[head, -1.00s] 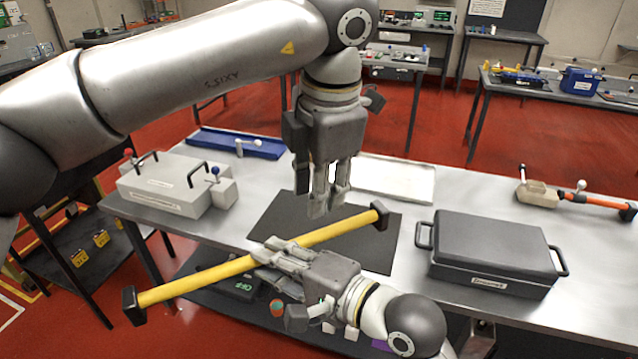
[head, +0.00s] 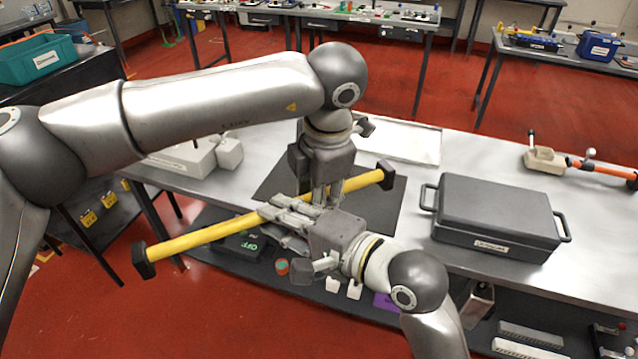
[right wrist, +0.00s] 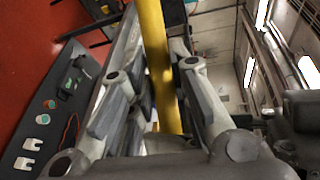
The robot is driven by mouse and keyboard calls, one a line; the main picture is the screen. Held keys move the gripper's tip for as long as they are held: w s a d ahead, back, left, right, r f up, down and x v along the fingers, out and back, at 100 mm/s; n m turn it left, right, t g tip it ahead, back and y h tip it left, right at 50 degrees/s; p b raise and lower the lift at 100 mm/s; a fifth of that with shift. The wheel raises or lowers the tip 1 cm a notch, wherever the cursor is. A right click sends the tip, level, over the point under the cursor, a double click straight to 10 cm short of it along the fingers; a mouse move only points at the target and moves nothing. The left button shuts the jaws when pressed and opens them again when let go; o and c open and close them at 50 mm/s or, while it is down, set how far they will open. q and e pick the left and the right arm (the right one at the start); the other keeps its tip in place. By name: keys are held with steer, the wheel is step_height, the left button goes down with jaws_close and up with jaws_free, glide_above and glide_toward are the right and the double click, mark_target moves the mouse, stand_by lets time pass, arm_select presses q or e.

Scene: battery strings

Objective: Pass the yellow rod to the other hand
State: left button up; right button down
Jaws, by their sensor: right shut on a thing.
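The yellow rod (head: 205,236) has black square end caps. It is held slantwise above the front of the table, its left end lower in the picture. My right gripper (head: 277,215) is shut on the rod near its middle; the right wrist view shows the rod (right wrist: 158,65) between the fingers. My left gripper (head: 327,200) points down at the rod, just to the right of the right gripper. Its fingertips overlap the rod in the picture and are partly hidden by the right gripper. I cannot tell whether they touch it or are closed.
A black mat (head: 385,215) lies on the grey table below the rod. A dark lidded case (head: 495,215) stands to the right. A pale tray (head: 400,143) lies behind the left gripper. A grey box (head: 185,160) is partly hidden behind my left arm.

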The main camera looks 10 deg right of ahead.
steer(key=shift+r, duration=0.1)
arm_select(q)
jaws_close()
arm_select(e)
steer(key=c, duration=1.3)
jaws_free()
steer(key=shift+o, duration=0.2)
